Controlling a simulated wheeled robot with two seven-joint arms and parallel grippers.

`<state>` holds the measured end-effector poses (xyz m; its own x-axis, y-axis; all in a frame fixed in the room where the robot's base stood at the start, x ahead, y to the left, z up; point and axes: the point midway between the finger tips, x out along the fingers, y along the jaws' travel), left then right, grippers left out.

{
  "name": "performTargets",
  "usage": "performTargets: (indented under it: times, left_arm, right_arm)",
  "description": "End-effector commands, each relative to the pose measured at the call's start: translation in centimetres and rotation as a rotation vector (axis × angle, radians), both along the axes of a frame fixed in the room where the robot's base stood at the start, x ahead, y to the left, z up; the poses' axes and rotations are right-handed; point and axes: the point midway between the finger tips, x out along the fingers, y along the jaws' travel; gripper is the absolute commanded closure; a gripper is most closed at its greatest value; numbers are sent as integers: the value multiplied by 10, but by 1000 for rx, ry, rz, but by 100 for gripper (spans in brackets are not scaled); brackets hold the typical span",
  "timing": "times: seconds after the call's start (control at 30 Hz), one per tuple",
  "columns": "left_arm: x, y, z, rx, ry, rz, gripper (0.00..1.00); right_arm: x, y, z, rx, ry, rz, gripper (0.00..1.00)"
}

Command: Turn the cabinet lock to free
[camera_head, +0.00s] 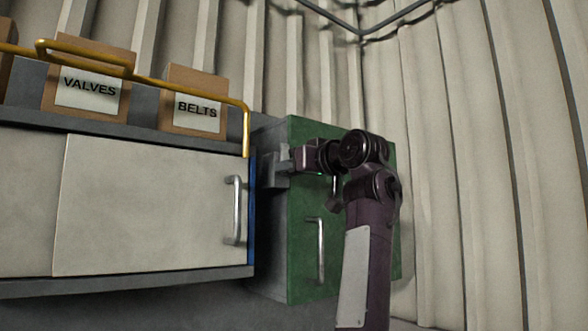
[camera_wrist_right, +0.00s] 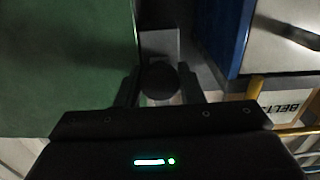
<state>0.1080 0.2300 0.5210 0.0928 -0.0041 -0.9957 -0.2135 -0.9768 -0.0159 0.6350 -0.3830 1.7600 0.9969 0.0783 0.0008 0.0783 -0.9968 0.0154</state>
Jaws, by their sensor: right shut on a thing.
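The green cabinet door (camera_head: 300,235) stands right of the white cabinet and carries a vertical metal handle (camera_head: 321,250). In the right wrist view the green door (camera_wrist_right: 65,60) fills the left side. A dark round knob (camera_wrist_right: 158,78), apparently the lock, sits by the door's edge in front of a grey block (camera_wrist_right: 160,42). My right gripper (camera_wrist_right: 160,90) has one finger on each side of the knob and is shut on it. In the head view my right gripper (camera_head: 282,168) is at the door's upper left edge, and the knob cannot be made out. My left gripper is out of view.
A white cabinet door (camera_head: 150,205) with a metal handle (camera_head: 234,210) and a blue edge (camera_head: 251,210) stands to the left. A yellow rail (camera_head: 190,88) runs above it, before boxes marked VALVES (camera_head: 90,88) and BELTS (camera_head: 196,108). A corrugated wall (camera_head: 460,150) stands behind and right.

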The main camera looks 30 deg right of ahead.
Motion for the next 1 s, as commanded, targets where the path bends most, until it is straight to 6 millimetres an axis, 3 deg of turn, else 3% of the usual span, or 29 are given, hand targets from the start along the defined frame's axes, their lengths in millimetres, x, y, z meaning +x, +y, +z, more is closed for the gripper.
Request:
performTargets:
  times: [0.23,0.27,0.4,0.73,1.0]
  left_arm:
    - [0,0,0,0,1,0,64]
    - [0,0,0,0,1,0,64]
    - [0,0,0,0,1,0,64]
    - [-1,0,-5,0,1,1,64]
    - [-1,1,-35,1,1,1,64]
  right_arm:
    - [0,0,0,-2,0,0,88]
    - [0,0,0,-2,0,0,62]
    - [0,0,0,-1,0,0,46]
    - [-5,0,-2,0,-1,0,46]
    - [-49,-4,-4,0,-5,0,46]
